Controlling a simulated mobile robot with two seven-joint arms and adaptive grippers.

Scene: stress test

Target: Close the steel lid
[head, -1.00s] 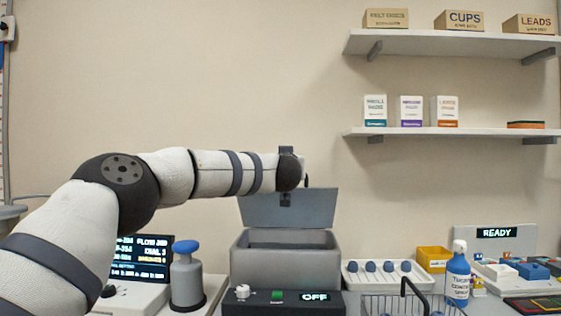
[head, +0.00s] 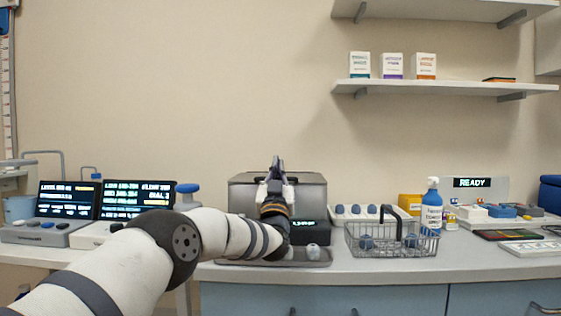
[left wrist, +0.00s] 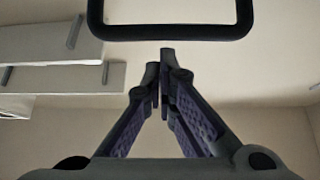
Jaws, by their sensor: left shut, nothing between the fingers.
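The steel box (head: 313,207) stands on the counter in the middle of the head view. Its lid (head: 306,178) lies flat over the top, with no opening showing. My left gripper (head: 276,161) is in front of the box, fingers pointing up, their tips a little above the lid's level. It hides the middle of the box front; I cannot tell whether it touches. In the left wrist view the fingers (left wrist: 162,75) are shut with nothing between them. My right gripper is not in view.
A wire basket (head: 380,248) with a dark handle stands right of the box, before a white rack (head: 345,224) of blue knobs. A blue spray bottle (head: 431,212) is further right. Two display units (head: 45,236) stand left. A dark U-shaped bar (left wrist: 170,33) crosses the wrist view's top.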

